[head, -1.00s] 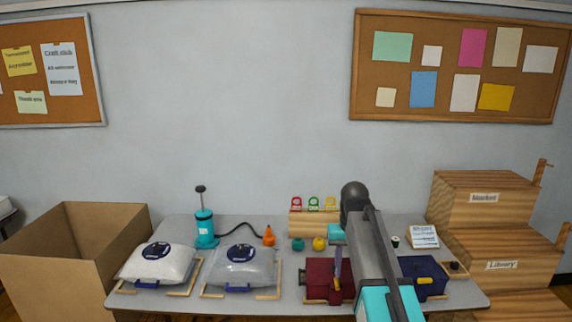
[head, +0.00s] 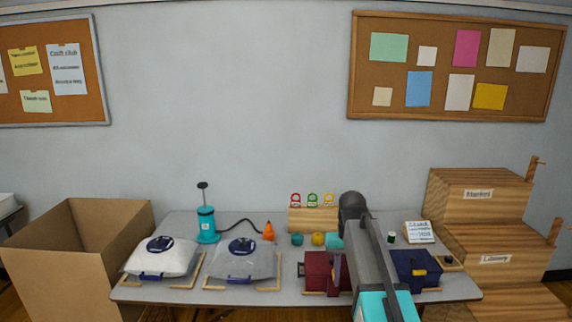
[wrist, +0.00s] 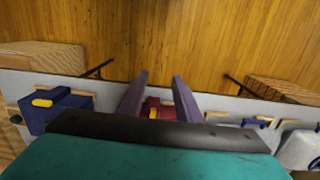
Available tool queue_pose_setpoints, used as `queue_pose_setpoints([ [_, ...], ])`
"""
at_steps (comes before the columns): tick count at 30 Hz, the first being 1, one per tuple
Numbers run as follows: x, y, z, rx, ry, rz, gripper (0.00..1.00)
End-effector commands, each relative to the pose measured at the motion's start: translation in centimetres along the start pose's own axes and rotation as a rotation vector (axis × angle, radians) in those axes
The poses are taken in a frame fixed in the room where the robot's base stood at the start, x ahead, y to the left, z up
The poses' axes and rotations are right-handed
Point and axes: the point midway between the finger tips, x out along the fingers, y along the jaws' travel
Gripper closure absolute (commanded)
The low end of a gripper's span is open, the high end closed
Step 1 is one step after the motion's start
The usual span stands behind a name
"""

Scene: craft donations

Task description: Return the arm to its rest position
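My arm reaches over the right half of the table (head: 270,298) in the head view and covers part of what lies behind it. My gripper shows in the wrist view (wrist: 160,76), its two purple fingers apart with nothing held between them. A red box (wrist: 165,110) with a yellow latch lies beyond and between the fingers, apart from them as far as I can tell. In the head view the red box (head: 315,272) stands just left of my arm. The fingertips are hard to make out there.
Two clear bags, the left (head: 165,262) and right (head: 240,265), lie on the table. A teal pump (head: 207,225), a wooden rack (head: 305,222) and a blue box (head: 415,268) stand around. A cardboard carton (head: 50,250) is left, wooden steps (head: 480,230) right.

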Motion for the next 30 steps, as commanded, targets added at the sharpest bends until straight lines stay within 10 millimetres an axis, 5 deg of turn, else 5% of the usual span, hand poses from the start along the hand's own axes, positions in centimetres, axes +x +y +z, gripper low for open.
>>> queue_pose_setpoints([
  [11, 6.4, -0.2, 1.7, -0.003, -0.096, 0.000, 0.69],
  [30, 23.1, -0.5, 10.5, -0.009, -0.328, 0.001, 0.69],
])
